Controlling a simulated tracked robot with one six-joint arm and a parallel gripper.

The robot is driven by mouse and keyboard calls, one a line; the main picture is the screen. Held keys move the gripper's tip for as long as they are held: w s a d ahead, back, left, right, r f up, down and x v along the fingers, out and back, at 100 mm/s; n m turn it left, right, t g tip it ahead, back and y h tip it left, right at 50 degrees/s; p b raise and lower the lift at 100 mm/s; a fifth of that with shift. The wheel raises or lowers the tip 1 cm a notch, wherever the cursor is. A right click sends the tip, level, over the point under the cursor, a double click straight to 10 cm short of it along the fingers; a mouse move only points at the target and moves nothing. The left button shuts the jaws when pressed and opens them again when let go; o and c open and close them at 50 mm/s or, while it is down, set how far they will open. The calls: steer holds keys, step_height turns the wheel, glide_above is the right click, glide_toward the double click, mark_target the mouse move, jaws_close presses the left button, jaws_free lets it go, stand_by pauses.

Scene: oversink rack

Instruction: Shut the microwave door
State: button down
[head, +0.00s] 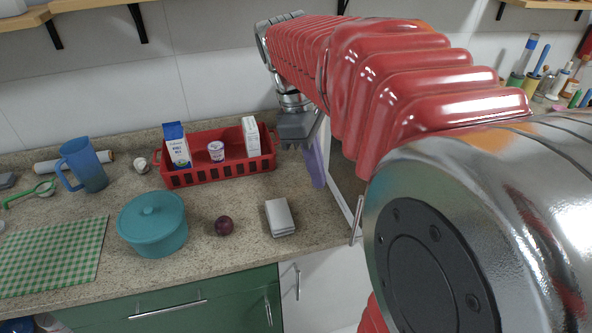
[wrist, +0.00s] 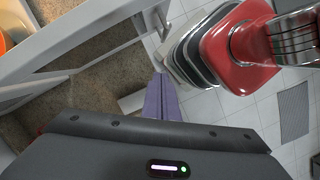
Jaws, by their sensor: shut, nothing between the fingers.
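The microwave is mostly hidden behind my arm in the head view. Its pale-framed door (head: 343,202) shows as a slanted strip with a metal handle (head: 357,222), standing out over the counter's front edge. In the wrist view the door's grey frame and dark window (wrist: 104,38) slant across the upper left, and the door looks open; the exact angle is unclear. My gripper (head: 317,182) hangs point-down just left of the door in the head view. Its purple fingers (wrist: 160,78) are shut and empty, beside the door frame; I cannot tell whether they touch it.
A red crate (head: 222,174) with cartons and a cup stands left of my gripper. A grey-white box (head: 280,217), a dark round fruit (head: 224,226) and a teal pot (head: 153,224) sit on the counter (head: 190,250). Some bare counter lies between crate and box.

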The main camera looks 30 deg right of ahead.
steer(key=shift+f, duration=0.1)
steer(key=s+d+f, duration=0.4)
steer(key=s+f, duration=0.1)
steer(key=f, duration=0.4)
steer(key=shift+f, duration=0.25)
steer(key=shift+d, duration=0.1)
stand_by(0.5)
steer(key=shift+d, duration=0.1)
